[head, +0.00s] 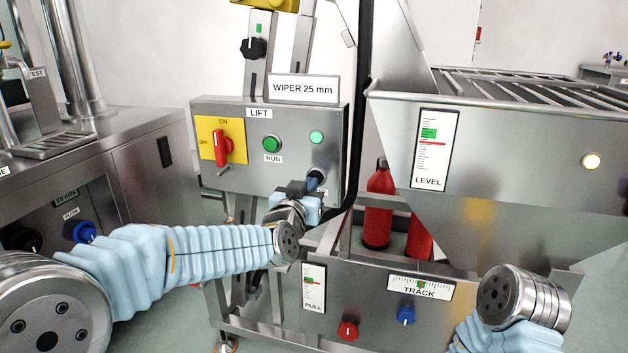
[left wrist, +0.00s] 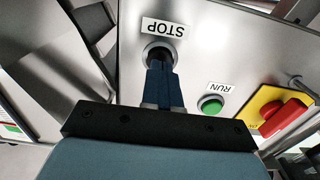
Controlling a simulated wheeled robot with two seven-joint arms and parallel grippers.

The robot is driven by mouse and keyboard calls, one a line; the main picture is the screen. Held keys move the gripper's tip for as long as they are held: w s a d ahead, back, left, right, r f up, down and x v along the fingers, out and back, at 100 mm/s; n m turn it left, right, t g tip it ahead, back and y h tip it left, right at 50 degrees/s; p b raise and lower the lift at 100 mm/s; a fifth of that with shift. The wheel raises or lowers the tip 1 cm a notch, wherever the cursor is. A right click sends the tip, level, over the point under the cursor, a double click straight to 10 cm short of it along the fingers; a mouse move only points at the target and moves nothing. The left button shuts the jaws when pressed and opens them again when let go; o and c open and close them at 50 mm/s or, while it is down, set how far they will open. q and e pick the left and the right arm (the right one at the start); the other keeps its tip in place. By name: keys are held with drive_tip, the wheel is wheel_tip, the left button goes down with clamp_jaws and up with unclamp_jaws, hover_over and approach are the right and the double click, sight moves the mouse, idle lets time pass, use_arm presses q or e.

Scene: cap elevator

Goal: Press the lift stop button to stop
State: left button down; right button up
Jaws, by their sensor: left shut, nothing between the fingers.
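The grey LIFT control box (head: 285,180) stands in the middle of the head view. My right gripper is out of view.
A red rotary switch (head: 223,147) on a yellow plate is on the box's left. A green lamp (head: 316,137) sits above the stop button. A black cable (head: 360,120) runs beside the box. Red cylinders (head: 379,205) and a steel hopper (head: 510,170) are at right.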

use_arm(q)
drive_tip(key=shift+w, duration=0.1)
idle(0.3)
drive_tip(key=shift+w+d, duration=0.1)
drive_tip(key=shift+w, duration=0.1)
drive_tip(key=shift+w+d, duration=0.2)
drive_tip(key=shift+w, duration=0.3)
idle(0.7)
drive_tip(key=shift+s, duration=0.1)
drive_tip(key=b+v, duration=0.1)
drive_tip(key=v, duration=0.4)
drive_tip(key=shift+s+a, duration=0.15)
idle(0.4)
idle(0.4)
